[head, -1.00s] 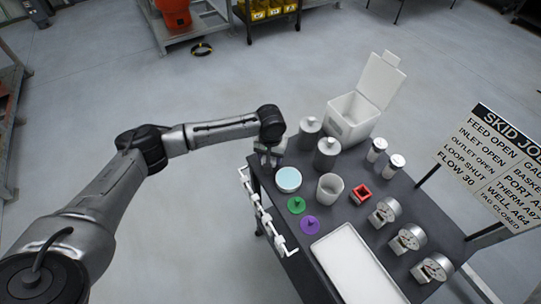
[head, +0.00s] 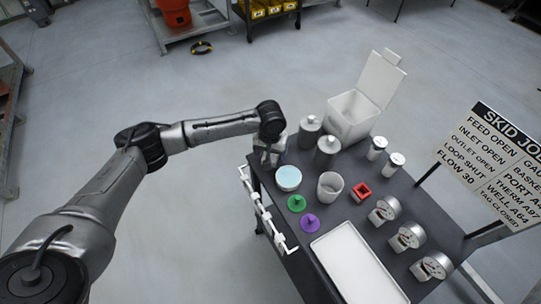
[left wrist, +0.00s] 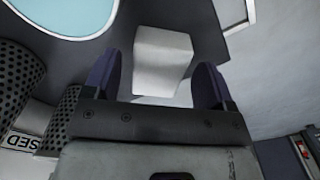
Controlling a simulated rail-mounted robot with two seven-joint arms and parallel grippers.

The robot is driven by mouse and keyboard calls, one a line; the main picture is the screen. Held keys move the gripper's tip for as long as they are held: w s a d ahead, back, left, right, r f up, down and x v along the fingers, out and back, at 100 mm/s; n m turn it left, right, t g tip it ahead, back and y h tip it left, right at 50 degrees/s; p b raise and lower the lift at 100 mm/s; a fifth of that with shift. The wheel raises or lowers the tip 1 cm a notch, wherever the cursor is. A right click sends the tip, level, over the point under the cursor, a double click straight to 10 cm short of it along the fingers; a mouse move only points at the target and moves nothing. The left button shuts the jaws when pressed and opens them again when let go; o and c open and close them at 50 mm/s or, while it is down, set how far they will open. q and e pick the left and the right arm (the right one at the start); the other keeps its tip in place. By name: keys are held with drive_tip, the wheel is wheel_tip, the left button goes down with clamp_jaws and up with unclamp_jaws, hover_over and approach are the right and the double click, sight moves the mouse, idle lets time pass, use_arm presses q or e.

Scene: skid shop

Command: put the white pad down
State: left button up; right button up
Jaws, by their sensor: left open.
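The white pad (left wrist: 163,58) is a pale block that shows between the two dark fingers of my left gripper (left wrist: 158,82) in the left wrist view. The fingers are apart, with a dark gap between the left finger and the pad. Whether the pad rests on the dark bench is hard to tell. In the head view my left gripper (head: 267,152) is at the far left corner of the bench (head: 335,165), and the pad is not clearly visible there. My right gripper is not in view.
A bowl with a pale blue top (head: 288,177) stands close to my left gripper, with grey canisters (head: 327,152) beside it. A white beaker (head: 330,187), green disc (head: 296,203), purple disc (head: 310,222), white tray (head: 350,265) and gauges (head: 410,236) crowd the bench.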

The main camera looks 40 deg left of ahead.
use_arm(q)
wheel_tip(320, 180, up, 11)
drive_tip(key=p, duration=0.2)
drive_tip(key=shift+r, duration=0.1)
idle(0.6)
